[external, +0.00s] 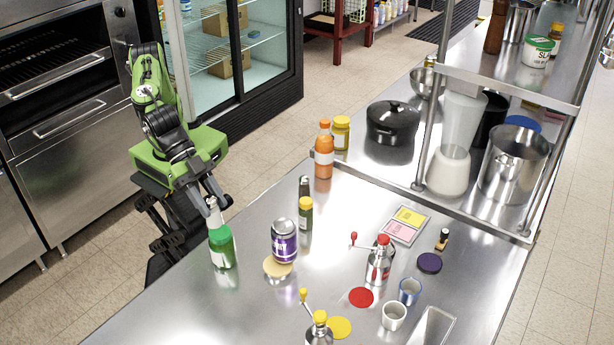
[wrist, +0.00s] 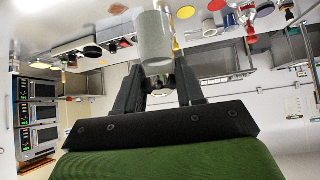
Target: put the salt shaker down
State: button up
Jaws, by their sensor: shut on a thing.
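My gripper (wrist: 158,88) is shut on a plain pale grey-white cylinder, which I take to be the salt shaker (wrist: 154,36). The wrist view shows it between the two dark fingers, with its far end against the counter surface. In the external view my gripper (external: 213,203) is at the counter's left edge, and a small whitish part of the shaker (external: 213,214) shows just below the fingers. Whether the shaker touches the steel counter (external: 205,305) cannot be told.
A purple-labelled can (external: 284,240), a dark bottle with a yellow-capped jar (external: 305,215) and an orange bottle (external: 323,155) stand to the right. Red-topped (external: 378,262) and yellow-topped grinders, coloured discs and cups stand further right. The counter's front left is clear.

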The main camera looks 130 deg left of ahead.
jog(key=s+d, duration=0.5)
jog(key=s, duration=0.4)
jog(key=shift+m+h, duration=0.4)
notch_tip(320, 180, down, 21)
jog(key=shift+s, duration=0.1)
jog(key=shift+f+b, duration=0.15)
jog(key=shift+b, duration=0.3)
jog(key=o, duration=1.1)
